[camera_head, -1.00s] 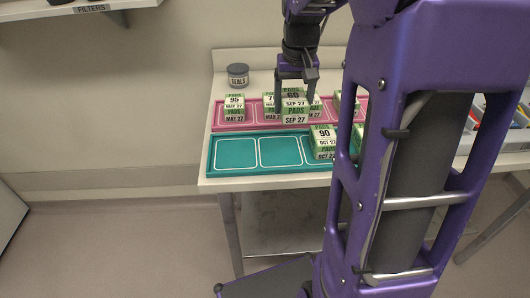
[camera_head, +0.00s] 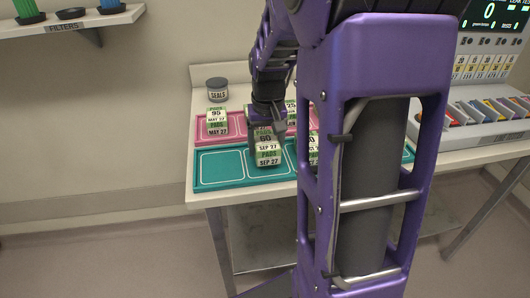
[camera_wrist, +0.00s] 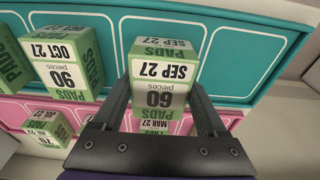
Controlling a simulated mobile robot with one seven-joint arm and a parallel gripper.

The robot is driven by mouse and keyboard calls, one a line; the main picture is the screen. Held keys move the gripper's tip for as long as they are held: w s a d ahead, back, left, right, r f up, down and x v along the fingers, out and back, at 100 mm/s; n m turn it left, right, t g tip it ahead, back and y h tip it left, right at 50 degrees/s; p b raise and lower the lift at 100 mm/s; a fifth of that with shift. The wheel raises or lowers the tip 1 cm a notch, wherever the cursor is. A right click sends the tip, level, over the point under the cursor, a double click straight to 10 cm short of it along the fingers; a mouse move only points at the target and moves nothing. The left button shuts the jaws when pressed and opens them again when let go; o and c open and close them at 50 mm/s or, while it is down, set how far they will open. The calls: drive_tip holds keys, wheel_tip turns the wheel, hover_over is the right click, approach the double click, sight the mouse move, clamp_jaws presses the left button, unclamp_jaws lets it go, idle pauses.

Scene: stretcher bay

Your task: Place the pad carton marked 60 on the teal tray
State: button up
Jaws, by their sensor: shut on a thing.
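The green-and-white pad carton marked 60, SEP 27 (camera_head: 267,149) is between the fingers of my gripper (camera_head: 266,136). In the wrist view the same carton (camera_wrist: 162,72) shows its 60 label, with one finger on each side. It is over the teal tray (camera_head: 221,166), in front of a middle compartment in the head view. Whether its underside touches the tray cannot be told. A carton marked 90, OCT 27 (camera_wrist: 68,72) stands on the teal tray beside it. My arm partly hides that carton in the head view.
A pink tray (camera_head: 201,131) behind the teal one holds several pad cartons, including one marked 95 (camera_head: 216,115). A grey SEALS jar (camera_head: 217,88) stands at the back left. A coloured rack (camera_head: 492,115) is at right.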

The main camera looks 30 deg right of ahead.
sight(267, 144)
drive_tip(key=shift+f, duration=0.9)
drive_tip(key=shift+f, duration=0.15)
drive_tip(key=o, duration=1.5)
drive_tip(key=r, duration=0.4)
drive_tip(key=s+r+p, duration=0.1)
drive_tip(key=r, duration=0.3)
drive_tip(key=r+p, duration=0.1)
drive_tip(key=r, duration=0.3)
drive_tip(key=shift+s+a+r, duration=0.1)
drive_tip(key=shift+s+a, duration=0.15)
drive_tip(key=shift+s, duration=0.1)
